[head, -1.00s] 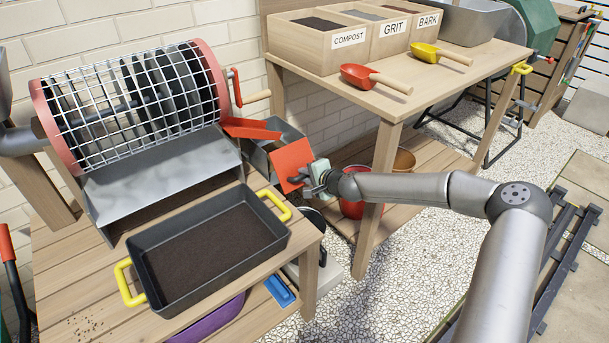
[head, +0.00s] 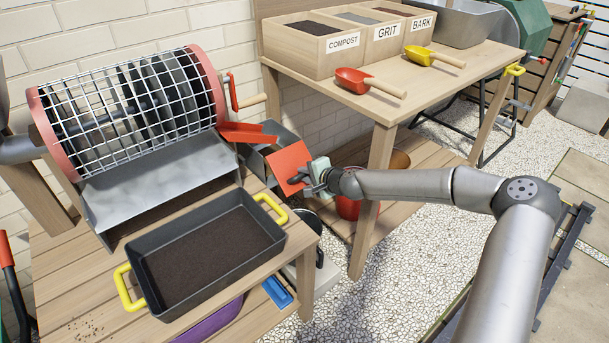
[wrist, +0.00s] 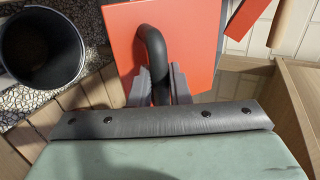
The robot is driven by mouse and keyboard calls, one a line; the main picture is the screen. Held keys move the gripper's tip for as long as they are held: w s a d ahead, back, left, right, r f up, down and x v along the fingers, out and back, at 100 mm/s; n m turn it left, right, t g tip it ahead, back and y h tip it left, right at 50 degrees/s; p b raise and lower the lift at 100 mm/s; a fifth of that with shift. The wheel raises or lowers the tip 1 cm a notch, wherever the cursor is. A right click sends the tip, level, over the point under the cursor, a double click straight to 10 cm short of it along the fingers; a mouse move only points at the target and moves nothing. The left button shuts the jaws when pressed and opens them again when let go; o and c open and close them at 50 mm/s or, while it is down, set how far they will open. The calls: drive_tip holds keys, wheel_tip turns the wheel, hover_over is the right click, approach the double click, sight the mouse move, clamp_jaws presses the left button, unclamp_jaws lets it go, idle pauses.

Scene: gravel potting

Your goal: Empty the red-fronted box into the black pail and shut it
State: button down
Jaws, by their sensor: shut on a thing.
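The red-fronted box (head: 294,166) is at the end of the sieve drum's red chute, by the bench's right end. Its grey body (head: 284,138) shows behind the red front. In the wrist view the red front (wrist: 196,45) carries a black bar handle (wrist: 152,48). My gripper (head: 310,182) is shut on this handle, with a finger on each side of it in the wrist view (wrist: 160,84). The black pail (wrist: 40,48) stands to the left in the wrist view, apart from the box, and looks empty. The box's inside is hidden in the wrist view.
The sieve drum (head: 130,95) stands behind a black tray (head: 150,291) of dark soil on the bench. A taller table (head: 440,80) with labelled bins and two scoops stands right of the box. A red bucket (head: 348,207) sits below it.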

drive_tip(key=shift+w+d+r, duration=0.2)
drive_tip(key=shift+w+r, duration=0.15)
drive_tip(key=shift+r, duration=0.25)
drive_tip(key=shift+s+a+r+p, duration=0.1)
drive_tip(key=shift+r+p, duration=0.7)
drive_tip(key=shift+r, duration=0.35)
drive_tip(key=shift+s+a+f, duration=0.15)
drive_tip(key=shift+a+f, duration=0.1)
